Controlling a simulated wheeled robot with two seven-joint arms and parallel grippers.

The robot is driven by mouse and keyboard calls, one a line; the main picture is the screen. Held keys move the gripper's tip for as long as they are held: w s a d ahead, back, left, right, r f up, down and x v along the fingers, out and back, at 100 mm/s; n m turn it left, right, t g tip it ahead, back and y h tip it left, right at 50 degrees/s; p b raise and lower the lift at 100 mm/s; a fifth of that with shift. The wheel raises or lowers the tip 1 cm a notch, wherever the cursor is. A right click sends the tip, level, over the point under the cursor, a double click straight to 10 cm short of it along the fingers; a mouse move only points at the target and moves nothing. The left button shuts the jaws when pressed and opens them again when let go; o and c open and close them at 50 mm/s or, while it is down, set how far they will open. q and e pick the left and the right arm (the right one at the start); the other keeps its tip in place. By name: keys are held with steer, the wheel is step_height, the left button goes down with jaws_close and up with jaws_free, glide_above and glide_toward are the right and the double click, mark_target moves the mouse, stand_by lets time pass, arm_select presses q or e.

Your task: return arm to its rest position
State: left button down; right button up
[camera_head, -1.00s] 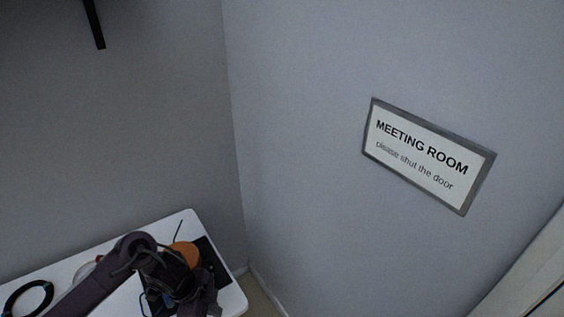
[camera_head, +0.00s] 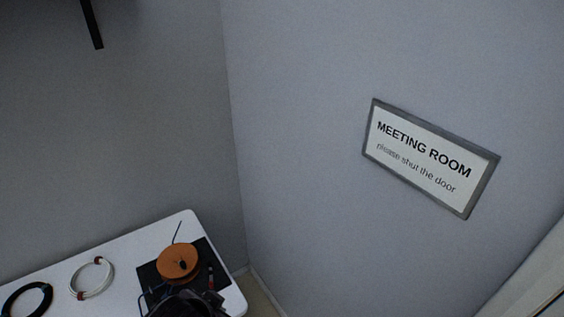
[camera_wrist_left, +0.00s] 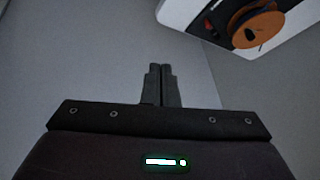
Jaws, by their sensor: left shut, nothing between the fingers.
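My left gripper (camera_wrist_left: 160,70) is in the left wrist view, its two dark fingers together with nothing between them. It points toward a plain grey surface, apart from the table. In the head view a dark part of my left arm shows at the bottom edge, over the front of the black mat; the fingers cannot be made out there. My right gripper is in neither view.
A white table (camera_head: 122,252) stands in the corner. It bears an orange spool (camera_head: 178,262) on a black mat (camera_head: 150,274), a white cable coil (camera_head: 78,284) and a black cable coil (camera_head: 43,300). A meeting room sign (camera_head: 430,160) hangs on the right wall.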

arm_select(q)
steer(key=s+a+n+g+y, duration=0.1)
steer(key=s+a+n+g, duration=0.2)
steer(key=s+a+n, duration=0.4)
step_height(320, 180, down, 29)
steer(key=s+d+m+b, duration=0.1)
steer(key=s+m+b, duration=0.1)
steer(key=m, duration=0.1)
steer(key=s+a+f+g+b, duration=0.1)
steer(key=s+a+f+g, duration=0.1)
steer(key=s+f, duration=1.8)
step_height(320, 180, down, 2)
steer(key=shift+a+f+b, duration=0.1)
steer(key=shift+a+b, duration=0.25)
steer(key=shift+a, duration=0.35)
